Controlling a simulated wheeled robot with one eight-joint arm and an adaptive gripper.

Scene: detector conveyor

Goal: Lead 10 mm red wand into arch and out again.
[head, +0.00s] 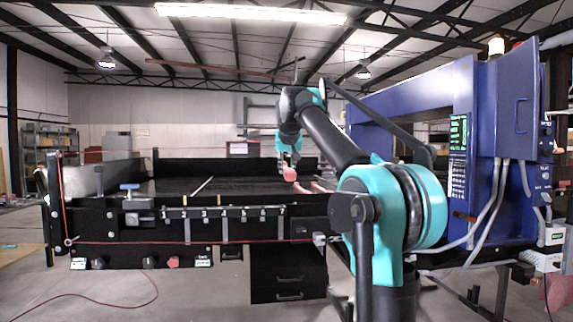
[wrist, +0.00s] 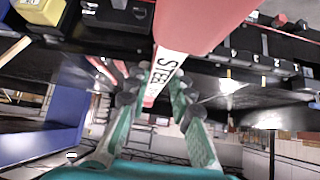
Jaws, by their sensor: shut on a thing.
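My gripper (head: 289,160) is above the black conveyor and shut on a red wand (head: 290,174), whose rounded end points toward the head camera. In the wrist view my gripper (wrist: 154,98) has a finger on each side of the red wand (wrist: 200,25). Its white label (wrist: 166,68) shows black letters that read like "STEE", partly cut off. The wand's size marking cannot be read. The blue arch (head: 408,108) stands to the right of my gripper in the head view. It also shows at the left of the wrist view (wrist: 50,145). The wand is apart from the arch.
Reddish rods (head: 322,187) lie at the belt's near edge, just right of the held wand. A tool rail (head: 222,212) runs along the conveyor's front (head: 110,218). A display panel (head: 458,150) is on the arch's near side. The belt left of my gripper is largely clear.

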